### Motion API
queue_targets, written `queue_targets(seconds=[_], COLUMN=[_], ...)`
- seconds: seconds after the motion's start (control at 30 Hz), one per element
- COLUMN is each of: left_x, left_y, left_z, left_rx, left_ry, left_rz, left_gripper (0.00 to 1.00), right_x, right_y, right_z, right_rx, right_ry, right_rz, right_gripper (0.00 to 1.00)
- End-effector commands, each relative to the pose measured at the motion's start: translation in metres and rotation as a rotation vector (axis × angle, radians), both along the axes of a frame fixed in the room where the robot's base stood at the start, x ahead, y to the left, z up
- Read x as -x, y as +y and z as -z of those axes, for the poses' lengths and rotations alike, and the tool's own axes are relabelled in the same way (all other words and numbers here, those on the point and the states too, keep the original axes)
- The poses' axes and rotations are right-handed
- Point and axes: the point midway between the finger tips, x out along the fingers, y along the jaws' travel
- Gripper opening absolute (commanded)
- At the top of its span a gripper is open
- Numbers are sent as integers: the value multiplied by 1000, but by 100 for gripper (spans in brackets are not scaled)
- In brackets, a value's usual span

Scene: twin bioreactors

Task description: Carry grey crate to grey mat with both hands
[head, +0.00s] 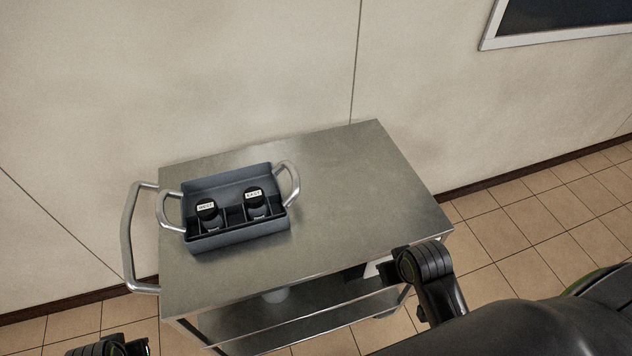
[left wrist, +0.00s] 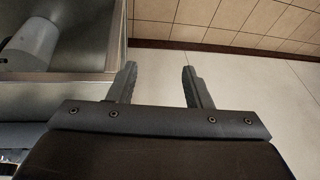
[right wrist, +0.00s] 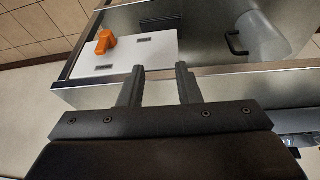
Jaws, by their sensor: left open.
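The grey crate (head: 237,236) sits on the left part of a steel cart's top in the head view. It has a light metal handle at its left end (head: 166,212) and another at its right end (head: 294,184). Two black-capped bottles labelled WEST (head: 207,212) and EAST (head: 255,203) stand in it. My left gripper (left wrist: 158,76) is open and empty beside the cart in the left wrist view. My right gripper (right wrist: 161,76) is open and empty by a cart edge in the right wrist view. Both are apart from the crate. No grey mat is in view.
The cart top (head: 360,190) is bare right of the crate. A push handle (head: 128,240) sticks out at its left. The cart stands near the wall. In the right wrist view a white box (right wrist: 150,52) with an orange part and a grey container (right wrist: 266,38) show lower down.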

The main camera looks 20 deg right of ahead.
Motion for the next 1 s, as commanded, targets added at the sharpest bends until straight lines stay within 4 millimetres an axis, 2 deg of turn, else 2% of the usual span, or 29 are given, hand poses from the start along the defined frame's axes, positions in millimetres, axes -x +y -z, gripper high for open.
queue_targets(seconds=[0.03,0.27,0.5,0.6,0.7,0.8,1.0], left_x=[-20,-101,-190,-219,-240,-253,-259], left_y=[-6,-32,-74,-92,-108,-117,-123], left_z=[-19,-62,-112,-135,-155,-168,-176], left_rx=[0,-11,-33,-47,-61,-73,-80], left_ry=[-13,-32,-44,-47,-49,-52,-52], left_rz=[-2,-2,23,37,50,58,62], left_gripper=[45,45,45,45,45,45,45], right_x=[-19,-100,-187,-217,-238,-251,-258], right_y=[7,38,77,94,107,115,120], right_z=[-19,-64,-113,-135,-154,-167,-175], right_rx=[-18,-94,-164,-187,-201,-210,-216], right_ry=[-16,-45,-60,-62,-63,-61,-60], right_rz=[-1,-8,-30,-40,-50,-55,-58], right_gripper=[31,31,31,31,31,31,31])
